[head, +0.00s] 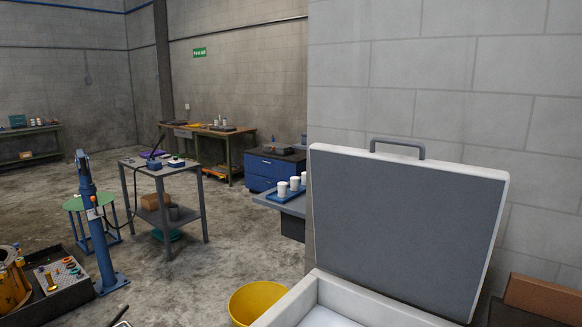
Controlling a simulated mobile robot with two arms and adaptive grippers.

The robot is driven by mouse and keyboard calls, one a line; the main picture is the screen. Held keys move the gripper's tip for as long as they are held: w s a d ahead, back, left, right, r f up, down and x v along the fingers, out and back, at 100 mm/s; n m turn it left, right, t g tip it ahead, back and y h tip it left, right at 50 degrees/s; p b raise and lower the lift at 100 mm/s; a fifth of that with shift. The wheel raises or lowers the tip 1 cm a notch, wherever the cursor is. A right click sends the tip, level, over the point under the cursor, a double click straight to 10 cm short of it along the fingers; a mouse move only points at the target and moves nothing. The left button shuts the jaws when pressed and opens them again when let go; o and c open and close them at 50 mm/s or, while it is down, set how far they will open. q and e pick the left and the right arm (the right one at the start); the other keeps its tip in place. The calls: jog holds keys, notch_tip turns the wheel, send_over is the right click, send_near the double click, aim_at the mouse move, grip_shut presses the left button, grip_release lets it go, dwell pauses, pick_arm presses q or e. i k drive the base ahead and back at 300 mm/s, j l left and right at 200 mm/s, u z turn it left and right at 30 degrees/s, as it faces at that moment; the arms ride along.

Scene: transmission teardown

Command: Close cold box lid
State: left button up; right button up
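The cold box (298,301) is at the bottom of the head view, right of the middle. It has white walls, and a pale inside shows at the bottom edge. Its lid (405,226) stands open, raised up and tilted slightly back along the far side of the box. The lid has a grey inner face, a white rim and a dark grey handle (398,144) on its top edge. The lower front of the box is cut off by the frame. Neither of my grippers shows in this view.
A yellow bucket (257,301) stands just left of the box. A block wall (440,80) rises behind the lid. A brown box (543,297) is at the lower right. A small metal table (165,169) and a blue post (94,225) stand left, with open floor between.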

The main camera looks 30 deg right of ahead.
aim_at(420, 232)
jog(key=z, duration=1.6)
jog(key=i+j+z, duration=0.1)
jog(key=j+z, duration=1)
jog(key=j, duration=0.15)
